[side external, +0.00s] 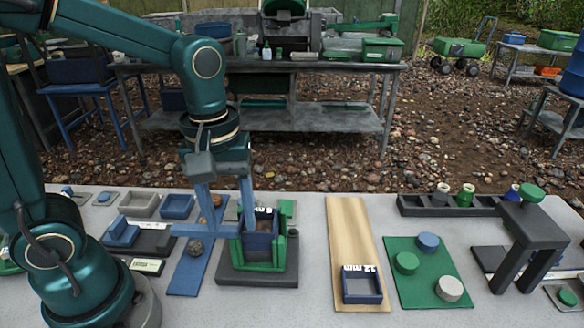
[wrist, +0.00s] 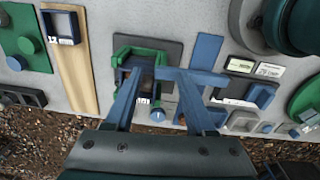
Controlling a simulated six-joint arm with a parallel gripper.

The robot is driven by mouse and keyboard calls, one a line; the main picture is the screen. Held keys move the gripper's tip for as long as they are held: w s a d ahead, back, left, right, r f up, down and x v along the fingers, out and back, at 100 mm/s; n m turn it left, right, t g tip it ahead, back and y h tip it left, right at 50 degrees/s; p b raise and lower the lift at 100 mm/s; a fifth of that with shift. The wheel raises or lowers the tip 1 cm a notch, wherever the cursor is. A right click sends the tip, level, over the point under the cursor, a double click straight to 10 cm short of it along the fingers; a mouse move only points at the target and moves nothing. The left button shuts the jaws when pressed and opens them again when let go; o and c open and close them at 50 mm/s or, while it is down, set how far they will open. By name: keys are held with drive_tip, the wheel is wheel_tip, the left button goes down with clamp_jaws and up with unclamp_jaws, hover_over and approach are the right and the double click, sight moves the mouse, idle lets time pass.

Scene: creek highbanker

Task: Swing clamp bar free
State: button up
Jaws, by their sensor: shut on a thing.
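The blue clamp bar (side external: 188,231) lies level across the left side of a green frame (side external: 284,238) and sticks out to the left. In the wrist view the bar (wrist: 212,77) points right from the green frame (wrist: 150,55). A blue box (side external: 262,242) with brown material inside stands in the frame. My gripper (side external: 228,228) is down at the frame, its long blue fingers well apart. In the wrist view its fingertips (wrist: 160,73) are at the bar's inner end, and it appears shut on the bar. The exact contact is partly hidden.
A dark base plate (side external: 255,276) carries the frame. A blue strip with a round stone (side external: 194,247) is just left. A tan board (side external: 346,232) with a blue tray, a green mat (side external: 440,258) with knobs, and a dark stand (side external: 532,228) are right. Small trays crowd the left.

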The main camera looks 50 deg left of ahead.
drive_tip(key=shift+s+a+f, duration=0.15)
drive_tip(key=shift+f, duration=0.2)
drive_tip(key=shift+s+a+f, duration=0.15)
drive_tip(key=shift+f, duration=0.2)
drive_tip(key=shift+d+r, duration=0.1)
drive_tip(key=shift+r, duration=3.45)
drive_tip(key=shift+r, duration=0.3)
drive_tip(key=s+m+t, duration=0.1)
drive_tip(key=m, duration=0.2)
drive_tip(key=s+f+m+t, duration=0.1)
drive_tip(key=m+t, duration=0.1)
drive_tip(key=m, duration=0.1)
drive_tip(key=s+a+f+m+t, duration=0.1)
drive_tip(key=m+t, duration=0.1)
drive_tip(key=m, duration=0.1)
drive_tip(key=shift+s+f+m, duration=0.15)
drive_tip(key=shift+s+m, duration=0.15)
drive_tip(key=shift+s, duration=0.05)
